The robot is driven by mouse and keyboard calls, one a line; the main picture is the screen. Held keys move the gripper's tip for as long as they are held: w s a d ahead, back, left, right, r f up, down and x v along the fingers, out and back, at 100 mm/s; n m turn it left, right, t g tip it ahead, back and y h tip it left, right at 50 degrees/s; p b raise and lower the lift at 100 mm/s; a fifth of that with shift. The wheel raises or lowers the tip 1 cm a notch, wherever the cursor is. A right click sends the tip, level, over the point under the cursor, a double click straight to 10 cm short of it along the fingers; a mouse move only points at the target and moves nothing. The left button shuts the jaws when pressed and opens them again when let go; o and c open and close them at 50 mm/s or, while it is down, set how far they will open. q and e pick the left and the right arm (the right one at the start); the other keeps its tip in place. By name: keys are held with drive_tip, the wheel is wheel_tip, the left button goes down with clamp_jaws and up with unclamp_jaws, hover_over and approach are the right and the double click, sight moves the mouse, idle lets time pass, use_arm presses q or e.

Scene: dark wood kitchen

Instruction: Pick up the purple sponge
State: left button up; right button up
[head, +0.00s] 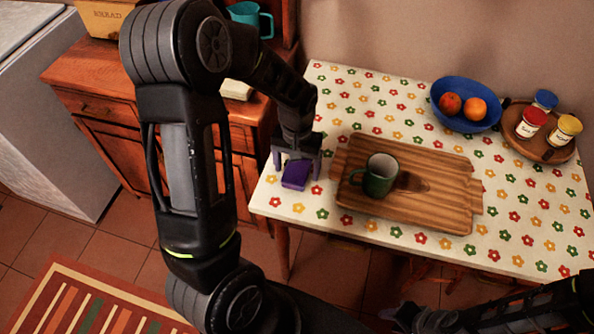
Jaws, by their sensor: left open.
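The purple sponge (296,175) lies on the flowered tablecloth near the left end of the table. My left gripper (297,172) is open and points down over it, with one finger on each side of the sponge. I cannot tell whether the fingers touch it. My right gripper (402,312) is low at the bottom right, near the table's front edge, and its fingers are too dark to make out.
A wooden board (440,205) with a green mug (379,178) stands just right of the sponge. A blue bowl (440,92) of fruit and a round tray (516,142) with several jars are farther back. A wooden cabinet (95,75) is at the left.

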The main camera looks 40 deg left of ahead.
sight(297, 169)
idle(0.5)
use_arm(q)
drive_tip(key=c, duration=1.4)
wheel_tip(297, 169, up, 10)
idle(0.5)
